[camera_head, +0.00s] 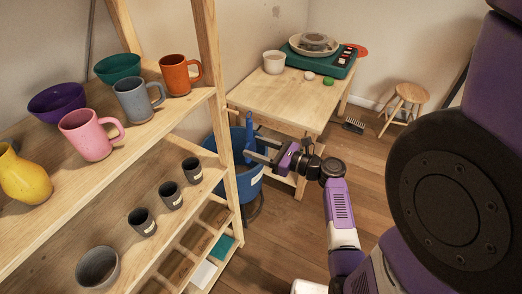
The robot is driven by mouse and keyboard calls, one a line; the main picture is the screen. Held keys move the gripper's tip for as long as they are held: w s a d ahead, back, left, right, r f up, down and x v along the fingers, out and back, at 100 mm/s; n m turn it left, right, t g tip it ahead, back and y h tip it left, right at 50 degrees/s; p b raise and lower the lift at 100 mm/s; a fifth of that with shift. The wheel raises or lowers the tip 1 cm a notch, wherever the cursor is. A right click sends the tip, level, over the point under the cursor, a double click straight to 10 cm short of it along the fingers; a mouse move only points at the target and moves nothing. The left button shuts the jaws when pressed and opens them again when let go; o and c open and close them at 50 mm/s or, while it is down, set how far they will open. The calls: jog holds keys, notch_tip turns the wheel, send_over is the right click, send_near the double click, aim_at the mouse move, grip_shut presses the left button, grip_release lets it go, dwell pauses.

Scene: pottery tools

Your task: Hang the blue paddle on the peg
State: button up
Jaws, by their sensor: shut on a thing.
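The blue paddle (249,137) is upright at the tips of my gripper (257,150), near the middle of the view. My gripper reaches left from the purple wrist and is shut on the paddle. The paddle's lower part overlaps the blue bucket behind it, so its lower end is hard to make out.
A blue bucket (229,178) stands behind the gripper, between the wooden shelf (182,110) with mugs and bowls and the wooden table (279,98). The table carries a green pottery wheel (336,68) and a pale pot (274,62). A stool (411,93) stands at the right.

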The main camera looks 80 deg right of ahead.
aim_at(252, 146)
jog(key=shift+b+x, duration=0.75)
jog(key=shift+x, duration=1.1)
jog(key=shift+w+d+f, duration=0.1)
jog(key=shift+w, duration=0.15)
grip_shut()
jog(key=shift+f+b+x, duration=0.1)
jog(key=shift+b+x, duration=0.05)
jog(key=shift+x, duration=0.6)
jog(key=shift+f+b+x, duration=0.15)
jog(key=shift+x, duration=0.55)
jog(key=shift+f, duration=0.1)
jog(key=o, duration=1.6)
grip_release()
jog(key=shift+s, duration=0.1)
